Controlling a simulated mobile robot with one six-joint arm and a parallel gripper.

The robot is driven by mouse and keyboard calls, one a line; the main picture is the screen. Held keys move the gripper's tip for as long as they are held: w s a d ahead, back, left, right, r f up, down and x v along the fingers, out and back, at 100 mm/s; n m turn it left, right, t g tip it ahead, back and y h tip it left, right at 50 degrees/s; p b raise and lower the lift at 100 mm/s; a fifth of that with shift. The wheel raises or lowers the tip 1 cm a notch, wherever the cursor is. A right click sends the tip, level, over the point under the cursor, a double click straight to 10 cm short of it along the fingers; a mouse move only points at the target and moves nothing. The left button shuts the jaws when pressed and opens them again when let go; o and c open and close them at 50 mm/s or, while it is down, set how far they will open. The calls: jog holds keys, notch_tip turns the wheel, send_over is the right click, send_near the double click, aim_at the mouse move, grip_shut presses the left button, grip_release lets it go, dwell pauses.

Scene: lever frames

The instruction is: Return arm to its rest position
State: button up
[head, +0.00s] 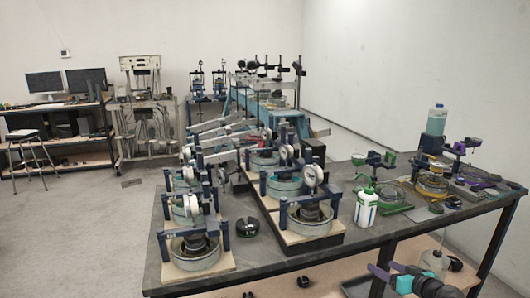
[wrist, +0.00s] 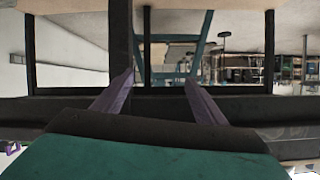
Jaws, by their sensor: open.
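My gripper (head: 376,279) is at the lower right of the head view, beside the front edge of the long dark table (head: 285,262) and low against it. Its purple fingers point left, with a teal body behind them. In the wrist view the two purple fingers (wrist: 158,82) stand apart with nothing between them. The teal gripper body fills the bottom of that view. The rest of my arm is mostly cut off at the head view's lower right corner.
The table carries several ring-shaped devices with dials (head: 196,247), a white bottle (head: 366,207) and green clamp stands (head: 374,163). A lower shelf (head: 290,285) lies under the tabletop. Dark bars (wrist: 122,45) cross close beyond the fingers. Open floor (head: 80,225) lies at the left.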

jog(key=s+a+f+n+g+y, duration=0.1)
jog(key=a+f+n+g+y, duration=0.2)
jog(key=a+f, duration=1.25)
jog(key=s+a+f+g+p, duration=0.1)
jog(key=s+a+f+g, duration=0.2)
jog(key=s+a+f, duration=0.3)
jog(key=s+a+f+g, duration=0.3)
jog(key=a+f, duration=0.2)
jog(key=a, duration=0.4)
jog(key=s+a+f+g+h, duration=0.1)
jog(key=s+a+f+g, duration=0.2)
jog(key=s+f, duration=0.45)
jog(key=s+a+f+g+h, duration=0.1)
jog(key=s+a+f+g, duration=0.25)
jog(key=s, duration=0.75)
jog(key=s+d+f+m+g+h, duration=0.2)
jog(key=s+d+m+g+h, duration=0.1)
jog(key=s+d, duration=0.5)
jog(key=shift+s+d+f+m+h, duration=0.25)
jog(key=shift+s+f+m+h, duration=0.15)
jog(key=shift+m+h, duration=0.15)
